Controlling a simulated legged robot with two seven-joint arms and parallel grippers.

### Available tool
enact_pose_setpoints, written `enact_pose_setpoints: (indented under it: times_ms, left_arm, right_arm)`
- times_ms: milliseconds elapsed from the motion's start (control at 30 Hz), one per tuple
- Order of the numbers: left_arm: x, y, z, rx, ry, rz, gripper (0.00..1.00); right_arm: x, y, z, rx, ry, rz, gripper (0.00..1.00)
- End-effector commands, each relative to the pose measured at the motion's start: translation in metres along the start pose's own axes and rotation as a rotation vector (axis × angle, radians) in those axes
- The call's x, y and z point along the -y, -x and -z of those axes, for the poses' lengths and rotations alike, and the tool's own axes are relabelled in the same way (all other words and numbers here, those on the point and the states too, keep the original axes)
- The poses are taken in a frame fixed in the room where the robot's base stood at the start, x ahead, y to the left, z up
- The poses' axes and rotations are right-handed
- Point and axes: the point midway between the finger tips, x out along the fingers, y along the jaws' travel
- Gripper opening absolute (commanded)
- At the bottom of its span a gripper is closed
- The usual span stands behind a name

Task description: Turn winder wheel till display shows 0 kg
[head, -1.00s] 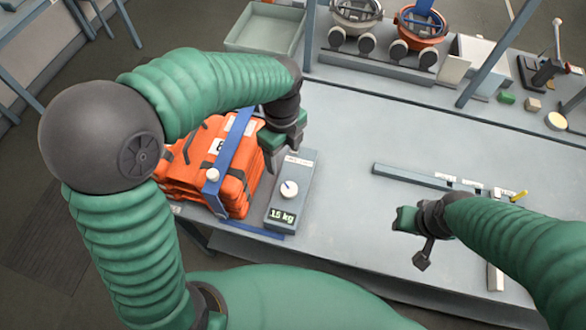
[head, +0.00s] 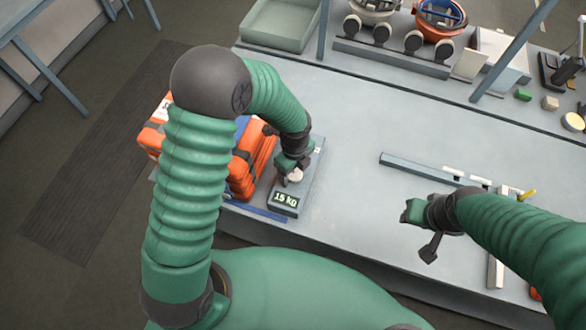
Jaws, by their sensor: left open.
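The tension unit is a grey box (head: 312,175) on the table, with a lit display (head: 286,198) that reads 15 kg. Its round white winder wheel (head: 295,174) is partly hidden by my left gripper (head: 288,178). The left gripper is open, with its fingers down at the wheel; I cannot tell whether they touch it. An orange pack (head: 250,172) with a blue strap (head: 243,150) lies left of the box, largely behind my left arm. My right gripper (head: 416,222) is over the table, away from the box; its jaw state is unclear.
A grey rail (head: 420,170) with white labels lies right of the box. A pale green tray (head: 278,26) and mask sets (head: 440,18) stand at the back. The middle of the table is clear.

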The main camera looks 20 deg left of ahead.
Motion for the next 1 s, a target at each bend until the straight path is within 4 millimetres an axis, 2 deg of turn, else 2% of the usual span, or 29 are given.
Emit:
enact_pose_setpoints:
  times_ms: [100,567,1000]
  left_arm:
    - [-0.0005,-0.0002,-0.0017,-0.002,0.0,0.001,0.67]
    - [-0.0014,-0.0002,-0.0065,-0.002,0.003,0.003,0.07]
    - [-0.0006,0.0002,-0.0045,-0.002,0.012,0.003,0.05]
  right_arm:
    - [-0.0003,-0.0001,-0.0001,0.0,-0.001,0.0,0.36]
    - [-0.0001,-0.0001,-0.0001,0.0,0.0,0.0,0.36]
    - [-0.0002,0.0001,0.0,0.0,-0.001,0.0,0.36]
